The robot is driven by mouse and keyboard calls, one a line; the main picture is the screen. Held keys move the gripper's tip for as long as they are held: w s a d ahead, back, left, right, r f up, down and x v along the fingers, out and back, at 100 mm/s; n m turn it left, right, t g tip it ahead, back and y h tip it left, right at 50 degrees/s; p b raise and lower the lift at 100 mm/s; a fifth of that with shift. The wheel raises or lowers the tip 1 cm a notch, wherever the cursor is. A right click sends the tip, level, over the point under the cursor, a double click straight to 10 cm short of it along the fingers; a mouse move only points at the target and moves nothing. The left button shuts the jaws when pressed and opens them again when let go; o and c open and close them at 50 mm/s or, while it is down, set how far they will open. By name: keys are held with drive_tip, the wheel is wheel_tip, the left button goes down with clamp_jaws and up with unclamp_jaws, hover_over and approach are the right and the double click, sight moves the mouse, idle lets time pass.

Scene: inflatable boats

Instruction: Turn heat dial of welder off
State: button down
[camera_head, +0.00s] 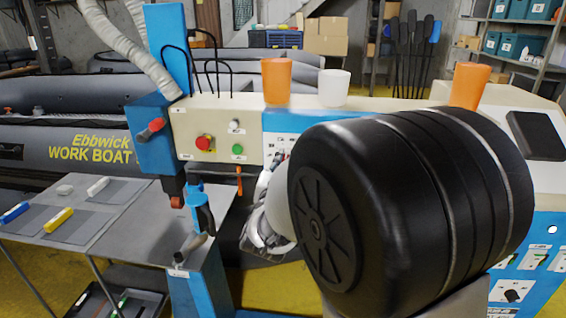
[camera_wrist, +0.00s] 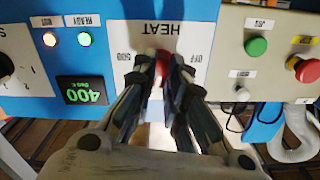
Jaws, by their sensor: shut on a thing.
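The welder (camera_head: 220,135) is a cream and blue machine with a control panel. In the wrist view the heat plate (camera_wrist: 120,62) is white, marked HEAT, with OFF and 500 on opposite sides; the lettering appears upside down. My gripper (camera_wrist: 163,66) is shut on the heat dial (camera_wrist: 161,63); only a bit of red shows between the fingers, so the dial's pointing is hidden. A green display (camera_wrist: 83,92) reads about 400. In the head view my black arm link covers the dial and most of the gripper.
Two small lamps (camera_wrist: 84,39) glow near the display. A green button (camera_wrist: 256,46) and a red stop knob (camera_wrist: 305,70) sit on the cream panel. Orange cups (camera_head: 276,80) and a white cup (camera_head: 333,88) stand on top. A grey table (camera_head: 75,215) holds small tools at the left.

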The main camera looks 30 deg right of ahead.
drive_tip(key=n+p, duration=0.8)
drive_tip(key=n, duration=1.4)
drive_tip(key=shift+r+p, duration=0.1)
drive_tip(key=shift+p, duration=0.2)
drive_tip(key=shift+n, duration=0.3)
drive_tip(key=c, duration=1.6)
unclamp_jaws()
